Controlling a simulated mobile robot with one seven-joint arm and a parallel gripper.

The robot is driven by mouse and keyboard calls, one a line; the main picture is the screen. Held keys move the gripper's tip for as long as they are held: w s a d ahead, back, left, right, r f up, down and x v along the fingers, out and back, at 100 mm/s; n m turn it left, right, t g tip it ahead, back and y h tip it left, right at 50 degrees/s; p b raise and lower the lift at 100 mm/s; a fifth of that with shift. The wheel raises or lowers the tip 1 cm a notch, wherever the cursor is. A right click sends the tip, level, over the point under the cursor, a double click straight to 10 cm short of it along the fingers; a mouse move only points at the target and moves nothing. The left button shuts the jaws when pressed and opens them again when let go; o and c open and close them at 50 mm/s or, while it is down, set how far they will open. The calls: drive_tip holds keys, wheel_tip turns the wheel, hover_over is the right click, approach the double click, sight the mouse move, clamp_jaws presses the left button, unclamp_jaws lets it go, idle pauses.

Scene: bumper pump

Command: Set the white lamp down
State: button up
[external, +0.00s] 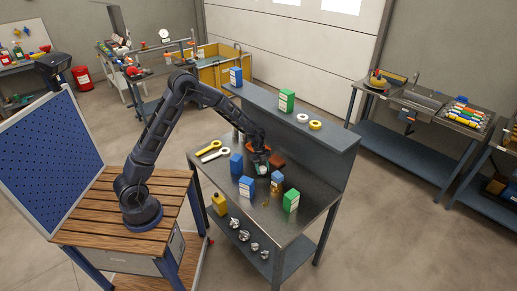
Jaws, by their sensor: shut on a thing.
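My gripper (260,161) is low over the metal workbench (268,214), among the boxes on its top. It is shut on a small pale thing, which I take to be the white lamp (262,169). The lamp is small and partly hidden by the gripper. I cannot tell whether it touches the bench top or a box below it.
Blue boxes (246,187) and a green box (291,201) stand close by in front. An orange-brown bin (278,161) is just behind the gripper. A raised shelf (335,135) runs behind.

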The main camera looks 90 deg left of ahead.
drive_tip(key=shift+f, duration=0.3)
drive_tip(key=o, duration=1)
